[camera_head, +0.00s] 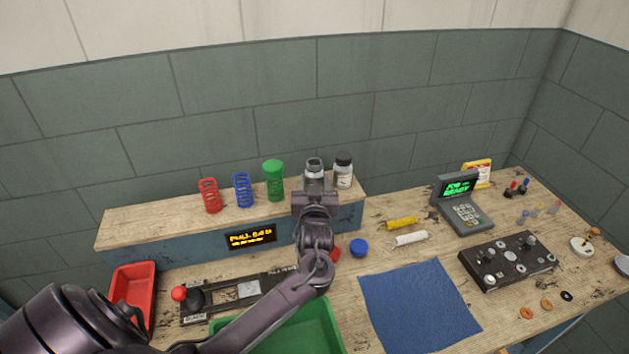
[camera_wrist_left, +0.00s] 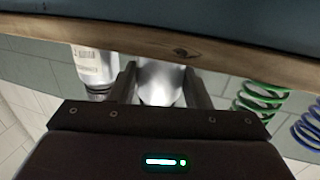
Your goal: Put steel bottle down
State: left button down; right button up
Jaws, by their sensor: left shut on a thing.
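My left gripper (camera_head: 315,188) is shut on the steel bottle (camera_head: 314,165) at the right part of the wooden shelf (camera_head: 150,217). In the head view the bottle's grey top shows above the gripper, and its lower part is hidden. In the left wrist view, which looks upside down, the silver bottle (camera_wrist_left: 158,84) sits between the two fingers (camera_wrist_left: 160,92), close to the shelf's edge (camera_wrist_left: 200,50). I cannot tell whether its base touches the shelf. My right gripper is not in view.
A dark-capped labelled bottle (camera_head: 343,172) stands close on the right. A green spring-like cylinder (camera_head: 274,181), a blue spring (camera_head: 243,190) and a red spring (camera_head: 210,195) stand to the left. Below are a green tray (camera_head: 325,325), red tray (camera_head: 133,287) and blue cloth (camera_head: 418,305).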

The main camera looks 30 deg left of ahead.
pick_arm(q)
jog(key=shift+f, duration=0.1)
jog(key=c, duration=1.1)
grip_release()
jog(key=o, duration=0.3)
jog(key=shift+o, duration=0.2)
jog(key=b+v, duration=0.2)
jog(key=v, duration=1)
jog(key=shift+b, duration=0.4)
